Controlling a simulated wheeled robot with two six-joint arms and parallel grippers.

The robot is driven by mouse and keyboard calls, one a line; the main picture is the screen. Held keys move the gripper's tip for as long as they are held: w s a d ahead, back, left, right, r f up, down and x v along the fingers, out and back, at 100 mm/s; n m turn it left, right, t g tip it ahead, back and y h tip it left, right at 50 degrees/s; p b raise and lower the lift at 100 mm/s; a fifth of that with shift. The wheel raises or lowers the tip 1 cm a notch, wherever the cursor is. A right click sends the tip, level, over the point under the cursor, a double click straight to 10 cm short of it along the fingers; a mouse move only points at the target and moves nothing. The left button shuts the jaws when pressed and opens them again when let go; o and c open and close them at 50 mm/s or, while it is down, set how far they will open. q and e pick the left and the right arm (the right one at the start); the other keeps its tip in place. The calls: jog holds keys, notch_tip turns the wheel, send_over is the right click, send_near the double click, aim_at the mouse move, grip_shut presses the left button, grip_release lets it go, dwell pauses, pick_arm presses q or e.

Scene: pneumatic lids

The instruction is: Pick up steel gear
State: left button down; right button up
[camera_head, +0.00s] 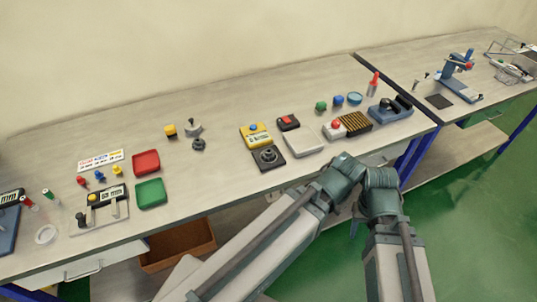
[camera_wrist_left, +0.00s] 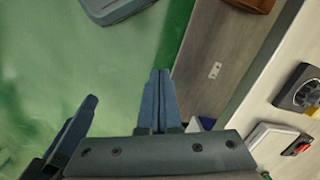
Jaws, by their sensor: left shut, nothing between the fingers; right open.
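A small dark grey, gear-like piece (camera_head: 198,144) lies on the bench left of centre in the head view; it may be the steel gear, but it is too small to be sure. A lighter grey metal part with an upright stub (camera_head: 193,128) stands just behind it. My left gripper (camera_wrist_left: 160,73) is shut and empty in the left wrist view, over the green floor in front of the bench.
A black plate with a round dark part (camera_head: 268,157) and a pale box (camera_head: 303,142) lie mid-bench. Red (camera_head: 146,162) and green (camera_head: 150,194) trays lie at left. A brown bin (camera_head: 178,246) stands below the bench. Bare bench (camera_head: 215,180) lies before the gear-like piece.

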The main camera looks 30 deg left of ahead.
aim_at(265, 152)
pick_arm(q)
jog(key=c, duration=1.5)
grip_release()
jog(key=shift+c, duration=0.2)
